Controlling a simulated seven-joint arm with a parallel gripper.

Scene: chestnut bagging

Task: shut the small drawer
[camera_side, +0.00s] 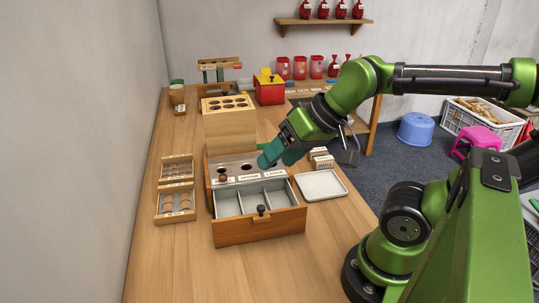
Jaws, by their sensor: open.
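The small drawer (259,228) is a wooden box with a grey inside split into three compartments, and a dark round knob on its front. It sticks out toward the camera from the wooden cabinet (208,178) and stands open. Its compartments look empty. My gripper (266,161) has teal fingers and is above the right part of the cabinet top, behind the drawer and away from its knob. The gap between the fingers is hard to see from this side. No held object shows.
A tall wooden block with holes (229,122) stands behind. The table in front of the drawer (240,270) is clear.

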